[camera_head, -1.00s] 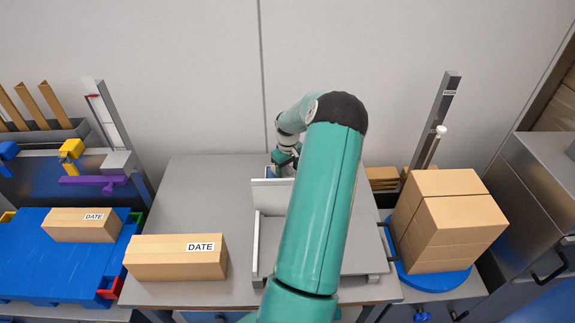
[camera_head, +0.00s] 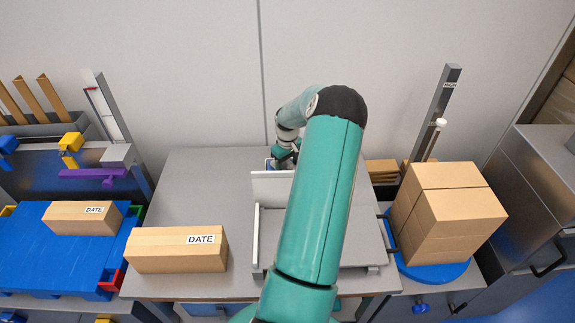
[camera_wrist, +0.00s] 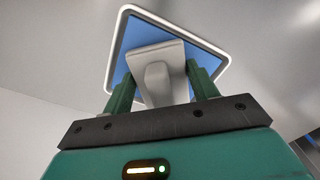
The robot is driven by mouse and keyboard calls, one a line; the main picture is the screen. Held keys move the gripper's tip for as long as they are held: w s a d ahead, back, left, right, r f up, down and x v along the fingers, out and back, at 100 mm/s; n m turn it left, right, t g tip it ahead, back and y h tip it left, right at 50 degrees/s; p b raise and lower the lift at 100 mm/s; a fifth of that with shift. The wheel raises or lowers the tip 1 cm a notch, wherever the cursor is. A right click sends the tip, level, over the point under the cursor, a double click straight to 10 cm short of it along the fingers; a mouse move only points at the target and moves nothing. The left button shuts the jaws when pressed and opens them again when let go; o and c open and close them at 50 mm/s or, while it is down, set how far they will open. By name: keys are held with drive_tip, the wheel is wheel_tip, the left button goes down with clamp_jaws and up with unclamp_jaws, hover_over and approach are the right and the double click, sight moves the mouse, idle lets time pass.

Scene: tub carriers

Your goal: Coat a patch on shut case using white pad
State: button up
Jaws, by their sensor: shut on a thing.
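My gripper (camera_wrist: 162,90) has its green fingers on either side of the handle of a white pad (camera_wrist: 158,62) and is shut on it. In the wrist view the pad is over a blue square with a white rim, a shallow tray (camera_wrist: 128,12). In the head view my gripper (camera_head: 284,158) is at the back of the grey table, mostly hidden by my arm. A closed brown carton (camera_head: 165,262) with a DATE label lies at the table's front left. Whether the pad touches the blue surface I cannot tell.
A white upright panel (camera_head: 268,187) and ledge stand mid-table. A second DATE carton (camera_head: 70,222) lies on a blue pallet (camera_head: 50,265) at left. Stacked cartons (camera_head: 450,215) stand on a blue round base (camera_head: 435,272) at right. The table behind the front carton is clear.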

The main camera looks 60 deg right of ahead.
sight(288, 161)
drive_tip(key=shift+f, duration=0.55)
idle(1.2)
drive_tip(key=shift+r, duration=3.55)
